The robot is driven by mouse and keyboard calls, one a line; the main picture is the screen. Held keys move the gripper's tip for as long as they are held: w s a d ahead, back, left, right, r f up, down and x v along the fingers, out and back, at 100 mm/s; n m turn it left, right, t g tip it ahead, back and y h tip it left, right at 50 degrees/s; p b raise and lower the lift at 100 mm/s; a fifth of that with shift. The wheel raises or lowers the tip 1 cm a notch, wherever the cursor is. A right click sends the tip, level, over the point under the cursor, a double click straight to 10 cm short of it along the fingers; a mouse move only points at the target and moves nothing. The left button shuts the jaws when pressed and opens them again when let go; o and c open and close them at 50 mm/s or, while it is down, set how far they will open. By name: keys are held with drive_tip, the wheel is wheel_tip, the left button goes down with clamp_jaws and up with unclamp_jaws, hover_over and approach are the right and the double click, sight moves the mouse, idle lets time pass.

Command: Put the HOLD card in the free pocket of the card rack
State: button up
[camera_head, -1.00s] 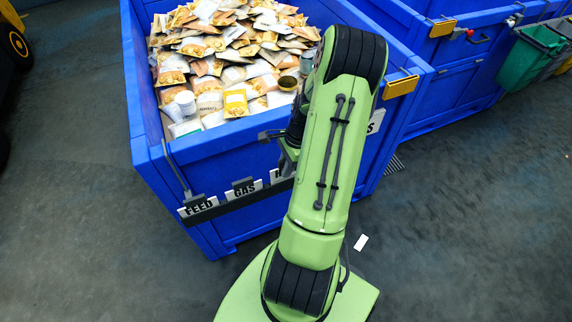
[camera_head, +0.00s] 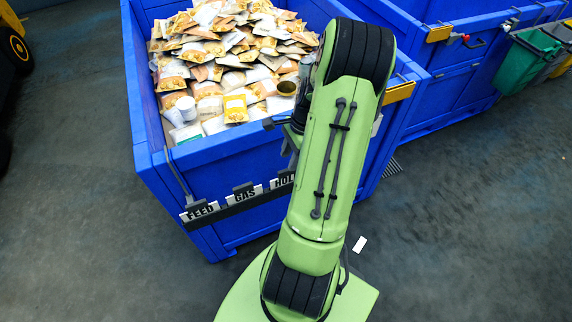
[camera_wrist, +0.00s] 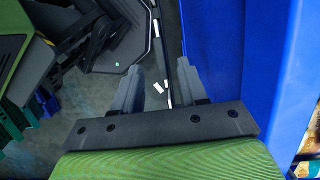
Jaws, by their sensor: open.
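The card rack (camera_head: 238,208) is a dark bar on the front wall of the blue bin. The FEED card (camera_head: 201,211), the GAS card (camera_head: 245,197) and the HOLD card (camera_head: 284,181) stand along it from left to right. The HOLD card's right end is hidden behind my arm. In the head view my gripper is mostly hidden by my arm, above the HOLD card. In the wrist view my gripper (camera_wrist: 158,82) is open, with no card visible between its fingers. A dark bar with a white edge shows beyond them.
The blue bin (camera_head: 149,139) is full of food packets. A small white piece (camera_head: 360,244) lies on the floor right of my arm. Another blue bin (camera_head: 452,98) and a green container (camera_head: 527,57) stand at the right.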

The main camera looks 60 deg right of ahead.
drive_tip(key=w+p+v, duration=0.1)
drive_tip(key=v, duration=0.5)
drive_tip(key=w+a+r+n+h, duration=0.3)
drive_tip(key=w+a+r+n, duration=0.1)
drive_tip(key=a+r+n, duration=0.8)
drive_tip(key=s+a+r+n+t, duration=0.2)
drive_tip(key=s+a+n, duration=0.2)
drive_tip(key=a+n, duration=0.2)
drive_tip(key=s+a+r+n+t, duration=0.2)
drive_tip(key=a+n, duration=0.4)
drive_tip(key=a, duration=0.5)
drive_tip(key=s+r, duration=0.1)
drive_tip(key=s, duration=0.1)
drive_tip(key=shift+s+r, duration=0.2)
drive_tip(key=shift+s, duration=0.15)
